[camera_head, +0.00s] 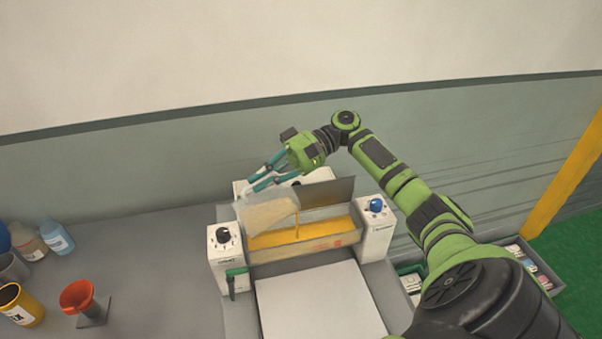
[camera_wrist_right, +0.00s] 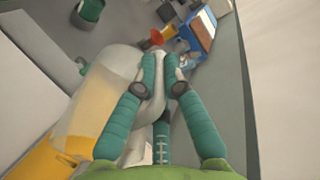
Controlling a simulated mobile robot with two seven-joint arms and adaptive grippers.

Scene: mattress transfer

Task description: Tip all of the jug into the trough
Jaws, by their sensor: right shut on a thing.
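My right gripper (camera_head: 254,188) reaches in over the machine from behind and is shut on the jug. The jug (camera_head: 267,212) is translucent, holds a pale tan content, and is tilted over the left part of the trough. In the right wrist view the jug (camera_wrist_right: 108,92) shows its pale content, and its handle sits between the teal fingers of the gripper (camera_wrist_right: 164,88). My left gripper is not in view.
A white sheet (camera_head: 320,300) lies in front. An orange funnel (camera_head: 77,296), yellow cup (camera_head: 22,305) and blue-white bottle (camera_head: 56,238) stand at left.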

